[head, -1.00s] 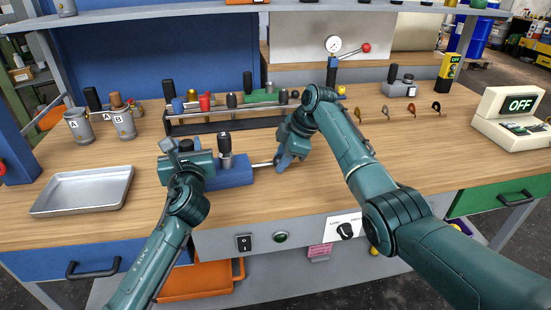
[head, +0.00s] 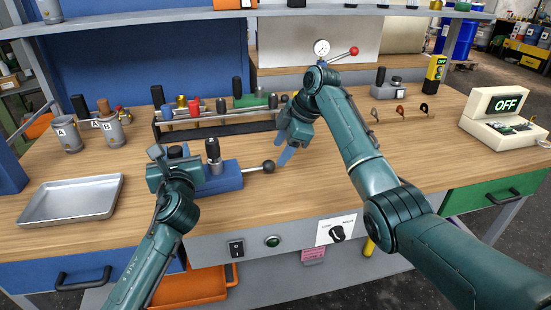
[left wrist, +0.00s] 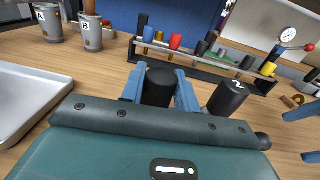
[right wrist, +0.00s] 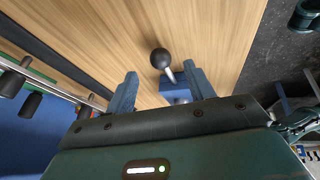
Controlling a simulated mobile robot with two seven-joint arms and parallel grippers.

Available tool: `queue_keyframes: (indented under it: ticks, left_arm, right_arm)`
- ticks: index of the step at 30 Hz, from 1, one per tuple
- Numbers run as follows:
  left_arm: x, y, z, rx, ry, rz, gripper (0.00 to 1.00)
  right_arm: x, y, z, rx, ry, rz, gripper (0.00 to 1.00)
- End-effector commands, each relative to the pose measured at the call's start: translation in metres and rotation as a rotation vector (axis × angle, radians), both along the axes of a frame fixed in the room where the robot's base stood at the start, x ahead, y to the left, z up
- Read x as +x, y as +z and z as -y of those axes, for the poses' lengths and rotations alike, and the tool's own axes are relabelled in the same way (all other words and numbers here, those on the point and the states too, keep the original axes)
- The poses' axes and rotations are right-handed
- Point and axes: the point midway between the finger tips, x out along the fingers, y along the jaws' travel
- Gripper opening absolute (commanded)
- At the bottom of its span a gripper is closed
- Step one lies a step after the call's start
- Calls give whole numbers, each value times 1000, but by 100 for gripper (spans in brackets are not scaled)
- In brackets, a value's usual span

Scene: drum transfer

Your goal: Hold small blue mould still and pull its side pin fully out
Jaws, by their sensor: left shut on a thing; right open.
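The small blue mould (head: 225,180) lies on the bench, left of centre. A side pin with a black ball knob (head: 268,166) sticks out of its right end, with a length of bare rod showing. A dark post marked 2 (left wrist: 228,97) stands on the mould. My left gripper (head: 176,158) is shut on the mould's black cylindrical grip (left wrist: 158,87). My right gripper (head: 287,153) is open and empty, just right of and above the ball knob. In the right wrist view the knob (right wrist: 160,58) shows just beyond the open fingers. How deep the pin sits inside is hidden.
A metal tray (head: 70,217) lies at left, with two grey canisters (head: 110,131) behind it. A black rack (head: 160,133) with several coloured parts stands behind the mould. The bench right of the knob is clear.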

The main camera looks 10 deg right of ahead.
Motion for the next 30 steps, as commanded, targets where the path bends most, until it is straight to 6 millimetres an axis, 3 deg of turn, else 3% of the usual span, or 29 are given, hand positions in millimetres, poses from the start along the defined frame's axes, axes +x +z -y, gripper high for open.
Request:
queue_keyframes:
  ticks: [3, 9, 24, 25, 30]
  left_arm:
    - [0, 0, 0, 0, 0, 0, 0]
    - [0, 0, 0, 0, 0, 1, 0]
    - [0, 0, 0, 0, -1, 0, 0]
    - [0, 0, 0, 0, -1, 0, 32]
    - [0, 0, 1, 0, -1, 0, 46]
  right_arm:
    - [-5, 24, 10, 0, -2, 3, 53]
    - [-12, 50, 20, 0, -2, 1, 53]
    - [-14, 57, 23, 0, -2, 0, 53]
    - [-14, 57, 23, 0, -2, 0, 53]
    - [-14, 57, 23, 0, -2, -1, 53]
